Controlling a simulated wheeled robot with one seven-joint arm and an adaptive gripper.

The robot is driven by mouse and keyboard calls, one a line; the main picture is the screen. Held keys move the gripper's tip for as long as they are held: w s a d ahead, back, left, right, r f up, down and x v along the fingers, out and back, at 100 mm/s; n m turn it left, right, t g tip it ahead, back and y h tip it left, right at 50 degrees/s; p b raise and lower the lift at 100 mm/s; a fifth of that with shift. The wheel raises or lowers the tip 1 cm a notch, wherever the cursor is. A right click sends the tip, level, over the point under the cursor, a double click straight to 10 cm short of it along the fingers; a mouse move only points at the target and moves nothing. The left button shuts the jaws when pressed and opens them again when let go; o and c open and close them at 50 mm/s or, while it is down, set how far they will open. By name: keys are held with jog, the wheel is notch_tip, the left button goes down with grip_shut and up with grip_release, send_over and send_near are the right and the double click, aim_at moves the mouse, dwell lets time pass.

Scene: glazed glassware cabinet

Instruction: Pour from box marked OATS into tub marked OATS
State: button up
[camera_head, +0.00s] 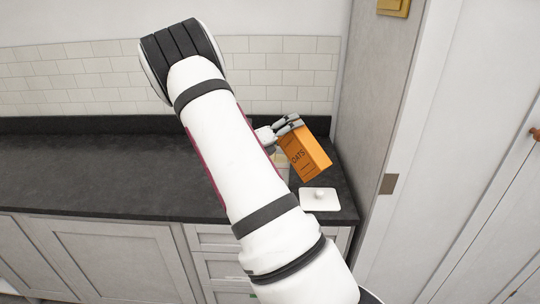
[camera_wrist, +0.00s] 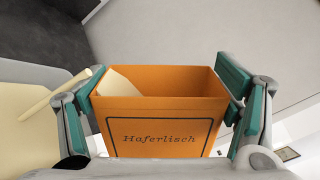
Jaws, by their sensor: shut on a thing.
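An orange box marked OATS (camera_head: 307,155) is tilted above the right end of the counter in the head view. In the wrist view the box (camera_wrist: 160,130) shows its open top, pale contents in its left corner and "Haferlisch" on its side. My gripper (camera_head: 290,124) is shut on the box, with a finger at each side in the wrist view (camera_wrist: 168,95). A light-walled tub (camera_wrist: 30,72) with beige contents lies at the left of the wrist view. A beige strand, like a pouring stream, runs from the box's left corner towards it. My arm mostly hides the tub in the head view; its marking is not visible.
A white lid with a knob (camera_head: 320,199) lies on the dark counter (camera_head: 100,165) near its front right corner. A tall grey panel (camera_head: 370,90) stands close to the right of the box. The counter to the left is clear.

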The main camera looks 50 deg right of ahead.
jog(key=shift+n, duration=0.9)
jog(key=shift+w+a+f+b, duration=0.15)
jog(key=shift+w+a+f, duration=0.05)
jog(key=shift+a, duration=0.7)
jog(key=shift+w+a+f+b, duration=0.15)
jog(key=shift+w+a, duration=0.1)
jog(key=shift+a, duration=0.7)
jog(key=shift+w+a+f+b, duration=0.1)
jog(key=shift+w+a+f, duration=0.1)
jog(key=shift+a, duration=0.7)
